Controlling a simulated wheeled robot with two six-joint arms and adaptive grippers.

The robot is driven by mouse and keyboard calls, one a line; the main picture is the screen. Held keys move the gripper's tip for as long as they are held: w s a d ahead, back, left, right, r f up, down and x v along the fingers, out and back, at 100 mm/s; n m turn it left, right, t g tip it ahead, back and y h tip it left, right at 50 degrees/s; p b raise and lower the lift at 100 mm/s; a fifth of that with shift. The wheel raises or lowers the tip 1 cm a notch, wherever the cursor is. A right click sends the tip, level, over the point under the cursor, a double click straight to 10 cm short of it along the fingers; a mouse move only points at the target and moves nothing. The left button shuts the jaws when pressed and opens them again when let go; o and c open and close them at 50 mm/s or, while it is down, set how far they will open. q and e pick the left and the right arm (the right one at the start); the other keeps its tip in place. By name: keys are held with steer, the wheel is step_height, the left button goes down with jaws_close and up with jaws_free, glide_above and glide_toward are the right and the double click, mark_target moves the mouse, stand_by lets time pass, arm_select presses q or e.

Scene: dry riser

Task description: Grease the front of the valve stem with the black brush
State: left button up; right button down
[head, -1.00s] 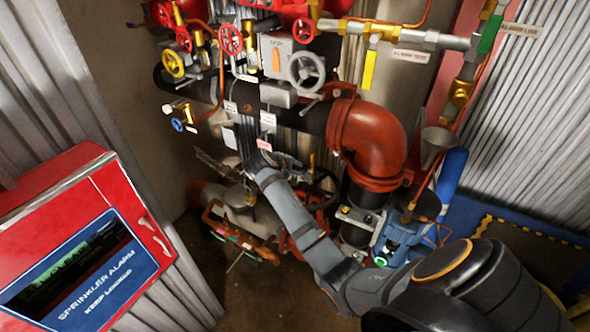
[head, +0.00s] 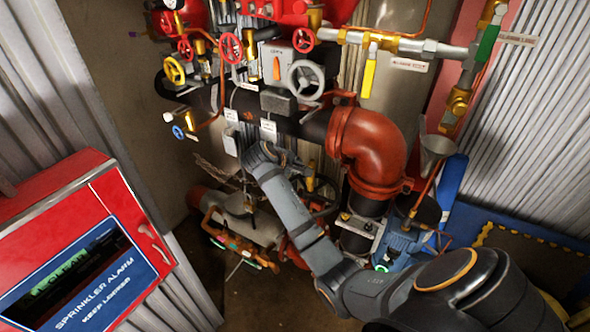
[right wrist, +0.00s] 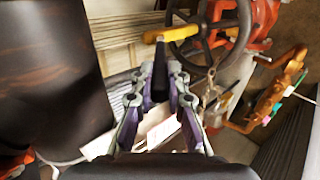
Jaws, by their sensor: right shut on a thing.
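The black brush (right wrist: 160,82) is between the purple-and-grey fingers of my right gripper (right wrist: 160,72) in the right wrist view. The gripper is shut on it. The brass valve stem (right wrist: 190,34) runs sideways across a dark handwheel, just beyond the brush. The brush's far end overlaps the stem's left end in the picture; I cannot tell if they touch. In the head view the brass stem (head: 311,172) stands at the handwheel, right of my right wrist. My left gripper is not in view.
A black pipe with a big red elbow (head: 372,150) is right of my forearm. The red alarm cabinet (head: 60,195) stands at left.

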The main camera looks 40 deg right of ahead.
steer(key=shift+r, duration=0.55)
steer(key=shift+a, duration=0.1)
steer(key=s+a+r, duration=0.2)
steer(key=s+a, duration=0.1)
steer(key=a, duration=0.4)
steer(key=shift+a, duration=0.15)
stand_by(0.5)
